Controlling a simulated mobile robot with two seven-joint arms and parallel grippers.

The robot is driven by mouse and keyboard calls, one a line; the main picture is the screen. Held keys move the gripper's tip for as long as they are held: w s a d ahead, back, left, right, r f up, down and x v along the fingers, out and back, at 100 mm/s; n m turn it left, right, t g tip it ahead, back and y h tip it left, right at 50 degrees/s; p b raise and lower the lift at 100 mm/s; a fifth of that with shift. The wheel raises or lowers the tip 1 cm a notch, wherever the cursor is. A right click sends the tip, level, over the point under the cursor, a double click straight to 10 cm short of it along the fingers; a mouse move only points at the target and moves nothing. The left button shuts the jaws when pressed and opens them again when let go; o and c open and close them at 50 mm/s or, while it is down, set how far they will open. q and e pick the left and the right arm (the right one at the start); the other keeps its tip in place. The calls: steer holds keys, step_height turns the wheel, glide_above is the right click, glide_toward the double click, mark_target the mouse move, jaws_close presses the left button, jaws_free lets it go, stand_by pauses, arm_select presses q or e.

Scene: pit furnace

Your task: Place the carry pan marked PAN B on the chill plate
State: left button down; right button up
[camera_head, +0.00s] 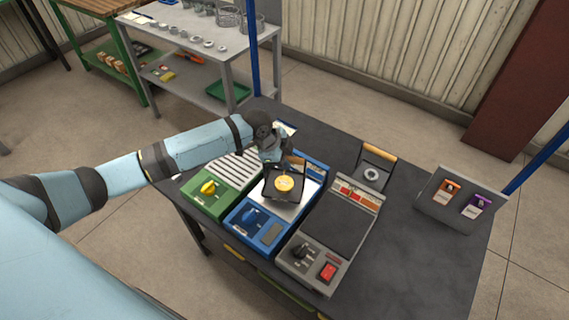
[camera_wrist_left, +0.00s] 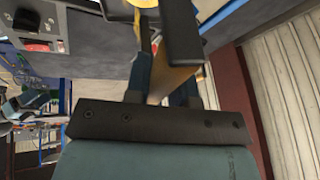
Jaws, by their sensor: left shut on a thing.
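My left gripper (camera_head: 270,152) is shut on the handle of a dark square pan (camera_head: 270,193) with a round yellow-orange piece (camera_head: 284,183) in it. The pan is over the bright metal plate of the blue unit (camera_head: 247,226), which looks like the chill plate; I cannot tell whether it touches. In the left wrist view my fingers (camera_wrist_left: 163,88) hold the tan handle below the dark pan wall (camera_wrist_left: 183,35). No PAN B mark is readable on it. A second pan (camera_head: 376,174) with a wooden handle stands at the back right. My right gripper is not in view.
A green unit (camera_head: 222,202) with a yellow knob and striped rack stands left of the blue unit. A grey unit (camera_head: 302,265) with a red switch stands to its right. A sloped card holder (camera_head: 455,213) is at the table's right. The front right table (camera_head: 420,275) is clear.

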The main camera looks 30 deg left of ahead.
arm_select(q)
steer(key=shift+f, duration=1.2)
steer(key=c, duration=1)
jaws_free()
